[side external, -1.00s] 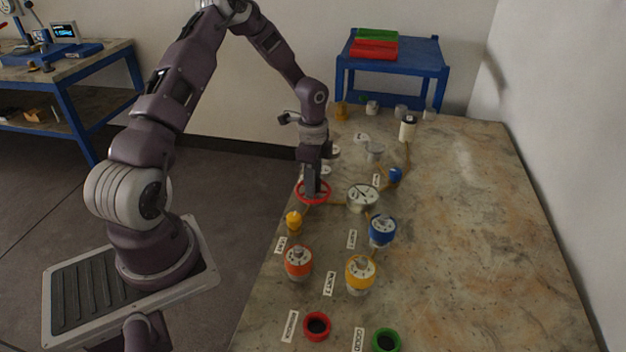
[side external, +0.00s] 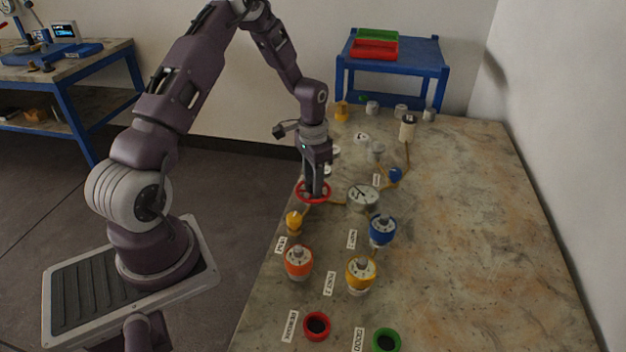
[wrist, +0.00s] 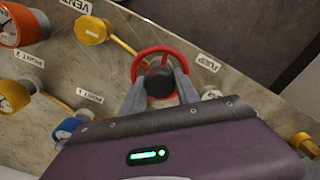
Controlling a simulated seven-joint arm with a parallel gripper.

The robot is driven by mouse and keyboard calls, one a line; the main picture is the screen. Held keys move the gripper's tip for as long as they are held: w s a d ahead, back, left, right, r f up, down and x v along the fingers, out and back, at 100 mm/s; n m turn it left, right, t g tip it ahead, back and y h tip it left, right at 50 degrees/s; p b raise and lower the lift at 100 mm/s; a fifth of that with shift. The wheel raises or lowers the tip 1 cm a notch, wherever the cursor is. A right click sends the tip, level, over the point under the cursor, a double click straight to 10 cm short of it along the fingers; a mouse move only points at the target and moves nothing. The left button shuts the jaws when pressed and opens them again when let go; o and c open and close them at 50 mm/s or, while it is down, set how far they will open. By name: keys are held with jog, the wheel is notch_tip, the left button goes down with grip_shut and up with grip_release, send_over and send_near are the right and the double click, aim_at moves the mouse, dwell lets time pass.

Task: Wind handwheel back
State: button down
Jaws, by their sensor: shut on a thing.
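The red handwheel (side external: 301,194) lies near the left edge of the bench, level and ring-shaped. It also shows in the wrist view (wrist: 163,50), with a dark round hub (wrist: 160,82) at its middle. My gripper (side external: 314,192) points straight down over the wheel. In the wrist view my gripper's two grey fingers (wrist: 160,88) stand on either side of the hub, shut on it. The near part of the rim is hidden behind my fingers and wrist.
A round gauge (side external: 362,197) stands just right of the wheel. A yellow valve (side external: 294,222), an orange-topped vessel (side external: 298,262), a blue one (side external: 382,230) and a yellow one (side external: 360,274) stand nearer the camera. The bench's right side is clear.

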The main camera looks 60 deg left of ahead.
jog(key=shift+w+n, duration=0.1)
jog(key=shift+n, duration=0.3)
jog(key=c, duration=0.9)
grip_release()
notch_tip(320, 180, up, 7)
jog(key=shift+r, duration=0.1)
